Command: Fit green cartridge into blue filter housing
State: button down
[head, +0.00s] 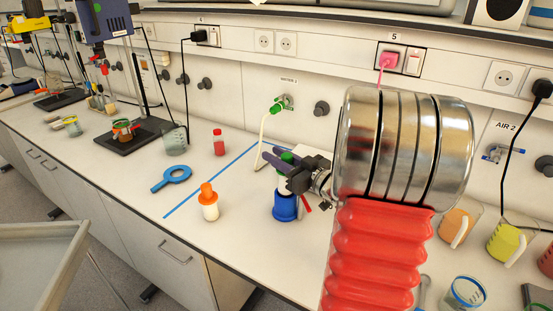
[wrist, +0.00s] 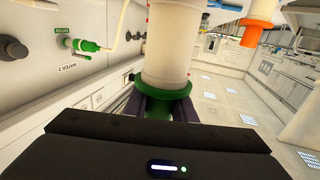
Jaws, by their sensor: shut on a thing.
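The green cartridge, a pale cylinder with a green end, shows in the head view (head: 284,183) and large in the wrist view (wrist: 166,45). My gripper (head: 279,160) is shut on its green end; in the wrist view the dark fingers (wrist: 163,106) close around the green collar. The cartridge is upright, its pale body pointing down. The blue filter housing (head: 285,207) stands on the bench directly under it. The pale body meets the housing's top in the head view; I cannot tell how deep it sits. The wrist view is upside down.
A green tap hose (head: 264,135) hangs close behind my gripper. Beakers (head: 460,225) stand right.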

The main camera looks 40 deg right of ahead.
dwell(0.3)
jog(key=c, duration=1.4)
grip_release()
jog(key=s+d, duration=0.1)
jog(key=s, duration=1.2)
jog(key=shift+s, duration=0.35)
